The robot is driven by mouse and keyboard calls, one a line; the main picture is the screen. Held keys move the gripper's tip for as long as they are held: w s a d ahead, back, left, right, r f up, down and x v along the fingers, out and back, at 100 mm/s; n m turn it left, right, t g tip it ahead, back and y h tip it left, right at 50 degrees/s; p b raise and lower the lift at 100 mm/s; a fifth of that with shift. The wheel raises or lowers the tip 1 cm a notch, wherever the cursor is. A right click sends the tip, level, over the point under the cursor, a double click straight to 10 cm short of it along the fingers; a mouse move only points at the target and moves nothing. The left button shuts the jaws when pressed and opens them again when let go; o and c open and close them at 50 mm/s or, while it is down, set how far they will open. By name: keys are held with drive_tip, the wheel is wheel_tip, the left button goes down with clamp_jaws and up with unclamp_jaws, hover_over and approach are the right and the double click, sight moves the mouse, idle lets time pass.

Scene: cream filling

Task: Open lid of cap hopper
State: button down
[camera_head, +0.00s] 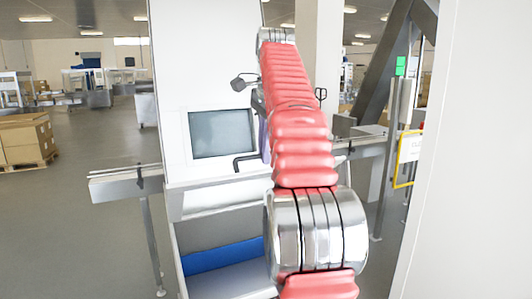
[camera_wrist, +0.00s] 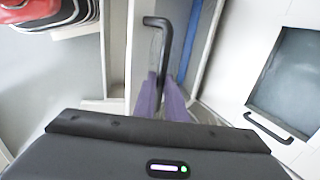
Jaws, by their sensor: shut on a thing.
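In the wrist view, the two purple fingers of my gripper (camera_wrist: 163,98) are closed around the lower part of a black bent handle (camera_wrist: 166,40). The handle rises past the fingertips and bends left at its top. It stands beside a pale panel edge; I cannot tell which panel is the hopper lid or how far it is open. In the head view, my red-sleeved arm reaches up in front of a tall white machine (camera_head: 200,60). A little purple of my gripper (camera_head: 265,137) shows at the arm's left edge; the held handle is mostly hidden there.
The machine has a dark window (camera_head: 222,133) with a black handle (camera_head: 246,160) below its right side. A metal rail (camera_head: 115,186) sticks out left. A pale wall (camera_head: 480,150) stands close on the right. Open floor lies left, with boxes (camera_head: 25,140) on a pallet.

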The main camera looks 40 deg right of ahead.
drive_tip(key=shift+w+f, duration=0.25)
drive_tip(key=shift+f, duration=0.1)
drive_tip(key=c, duration=2.2)
unclamp_jaws()
drive_tip(key=shift+w+d, duration=0.1)
drive_tip(key=o, duration=0.4)
drive_tip(key=shift+r, duration=0.15)
drive_tip(key=shift+s, duration=0.3)
